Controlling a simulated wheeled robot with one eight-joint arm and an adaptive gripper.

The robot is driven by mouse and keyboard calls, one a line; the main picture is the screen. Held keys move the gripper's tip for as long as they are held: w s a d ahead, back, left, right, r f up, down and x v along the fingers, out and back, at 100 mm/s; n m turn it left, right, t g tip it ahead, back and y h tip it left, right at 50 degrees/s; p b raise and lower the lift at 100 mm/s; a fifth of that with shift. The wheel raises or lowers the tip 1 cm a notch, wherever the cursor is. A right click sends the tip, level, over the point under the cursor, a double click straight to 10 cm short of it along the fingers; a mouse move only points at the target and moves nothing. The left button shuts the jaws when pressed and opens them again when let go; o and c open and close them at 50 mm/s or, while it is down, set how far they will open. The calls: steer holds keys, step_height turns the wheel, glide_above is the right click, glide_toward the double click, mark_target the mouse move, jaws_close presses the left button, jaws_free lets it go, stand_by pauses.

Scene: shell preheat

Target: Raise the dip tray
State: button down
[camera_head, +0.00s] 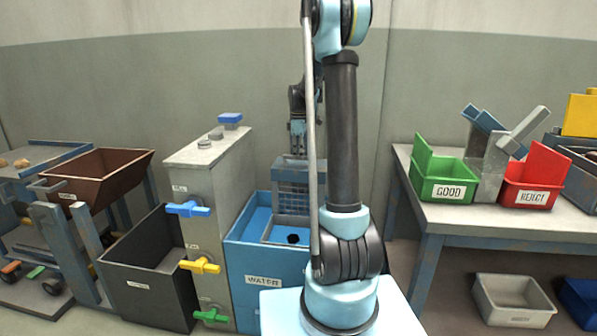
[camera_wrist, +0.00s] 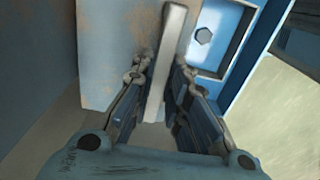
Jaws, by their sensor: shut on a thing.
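The blue tank labelled WATER (camera_head: 262,282) stands left of my arm's column. The dip tray (camera_head: 287,205), a grey-blue frame with mesh, is at the tank's open top; how deep it sits is unclear. A dark hexagonal piece lies low in it in the head view and shows as a nut-like shape (camera_wrist: 203,36) in the wrist view. My gripper (camera_head: 298,138) is above the tray, partly hidden by my arm. In the wrist view, my gripper (camera_wrist: 160,85) is shut on a pale upright bar (camera_wrist: 167,55), seemingly the tray's handle.
A grey cabinet (camera_head: 222,165) with blue, yellow and green valve handles stands left of the tank. A dark bin (camera_head: 150,290) and brown tray (camera_head: 108,180) are further left. At right, a bench (camera_head: 480,226) holds the green GOOD bin (camera_head: 440,185) and red bin (camera_head: 530,190).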

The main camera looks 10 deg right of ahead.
step_height(320, 180, up, 13)
steer(key=shift+w+f, duration=0.15)
stand_by(0.4)
steer(key=c, duration=1.6)
jaws_free()
steer(key=shift+o, duration=0.2)
step_height(320, 180, up, 12)
steer(key=shift+f, duration=0.1)
